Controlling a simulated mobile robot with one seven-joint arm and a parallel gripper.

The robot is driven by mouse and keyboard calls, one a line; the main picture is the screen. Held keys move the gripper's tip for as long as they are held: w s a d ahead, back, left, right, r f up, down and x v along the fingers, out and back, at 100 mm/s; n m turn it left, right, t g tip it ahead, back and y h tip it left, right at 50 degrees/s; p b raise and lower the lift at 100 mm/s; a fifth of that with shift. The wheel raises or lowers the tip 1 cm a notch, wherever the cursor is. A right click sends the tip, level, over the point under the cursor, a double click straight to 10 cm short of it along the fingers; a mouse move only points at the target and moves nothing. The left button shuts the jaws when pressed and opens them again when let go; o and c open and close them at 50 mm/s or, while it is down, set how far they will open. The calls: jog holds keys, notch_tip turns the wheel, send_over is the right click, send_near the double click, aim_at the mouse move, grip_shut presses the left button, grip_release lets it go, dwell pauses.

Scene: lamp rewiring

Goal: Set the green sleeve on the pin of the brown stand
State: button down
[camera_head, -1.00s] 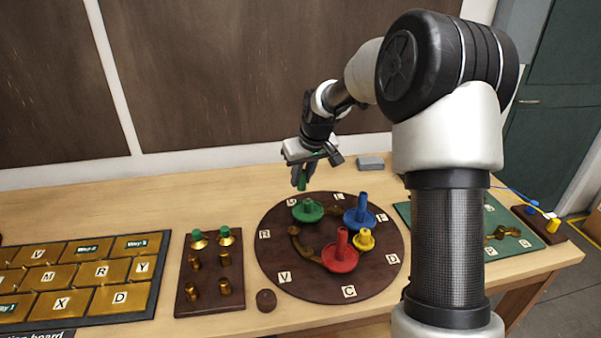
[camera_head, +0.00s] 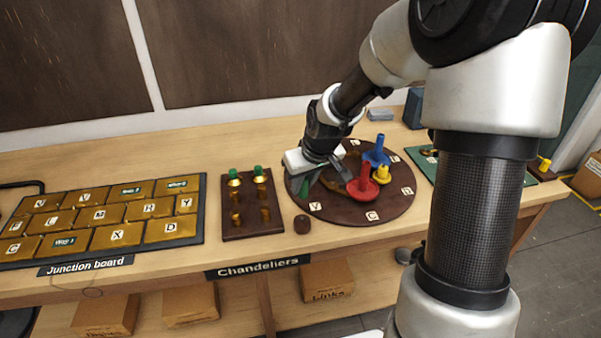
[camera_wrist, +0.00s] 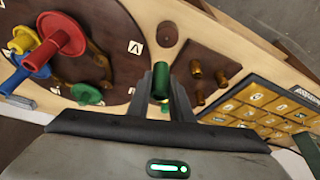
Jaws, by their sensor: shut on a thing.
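My gripper (camera_wrist: 162,88) is shut on the green sleeve (camera_wrist: 161,75), a short dark green tube seen between the fingers in the wrist view. In the head view the gripper (camera_head: 305,180) points down over the left part of the round board. The small round brown stand (camera_head: 302,224) is on the table, between the round board and the brown rack. It also shows in the wrist view (camera_wrist: 167,33), beyond the sleeve and apart from it. Its pin is too small to make out.
The round brown board (camera_head: 345,212) bears red (camera_head: 362,183), blue (camera_head: 377,155) and yellow (camera_head: 382,174) pieces and a green one (camera_wrist: 87,94). A brown rack (camera_head: 252,210) with several brass pegs, some green-topped, stands left. The junction board (camera_head: 105,220) is further left.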

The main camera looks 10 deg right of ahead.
jog(key=shift+s+a+f, duration=0.15)
jog(key=shift+s+a, duration=0.1)
jog(key=shift+s, duration=0.3)
jog(key=shift+f, duration=0.2)
notch_tip(320, 180, down, 6)
jog(key=b, duration=0.5)
jog(key=shift+f+b, duration=0.2)
jog(key=shift+b, duration=0.2)
jog(key=shift+f+b, duration=0.5)
jog(key=shift+f, duration=0.15)
jog(key=c, duration=1.5)
grip_release()
jog(key=p+v, duration=0.4)
jog(key=v, duration=1.3)
jog(key=shift+r, duration=0.3)
jog(key=shift+a, duration=0.1)
